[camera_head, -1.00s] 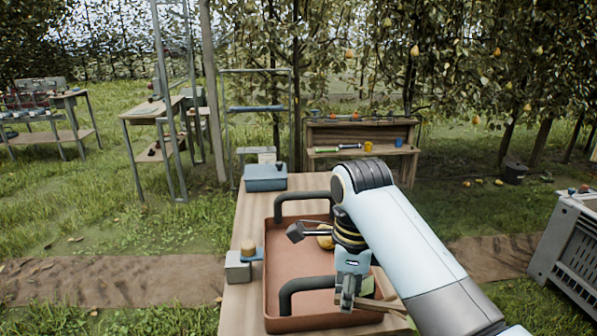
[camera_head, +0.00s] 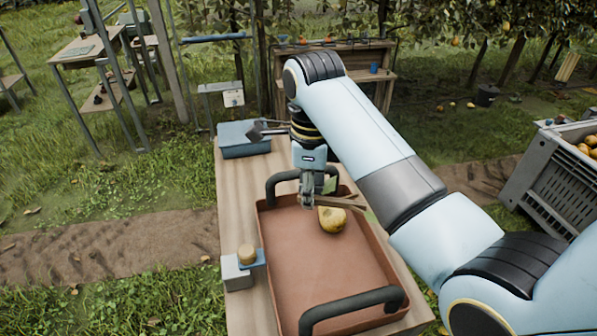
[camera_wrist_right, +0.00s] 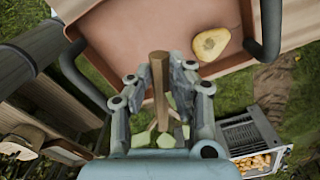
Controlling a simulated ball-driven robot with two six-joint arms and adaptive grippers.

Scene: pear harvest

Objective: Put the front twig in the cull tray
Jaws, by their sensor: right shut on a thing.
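My right gripper (camera_head: 307,202) is shut on a brown twig (camera_head: 342,202). The twig sticks out to the right of the fingers in the head view, above the far part of the terracotta tray (camera_head: 290,265). In the right wrist view the twig (camera_wrist_right: 160,80) stands between the two fingers (camera_wrist_right: 160,88), with one end toward the tray (camera_wrist_right: 125,30). The tray has dark handles and sits on the wooden table. A yellow pear (camera_head: 332,220) lies in it, close to the twig; it also shows in the wrist view (camera_wrist_right: 211,44). My left gripper is not in view.
A blue box (camera_head: 243,140) stands at the table's far left corner. A grey block with a tan round piece (camera_head: 247,254) is left of the tray. A grey crate of pears (camera_head: 550,185) stands at the right. The tray's near part is clear.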

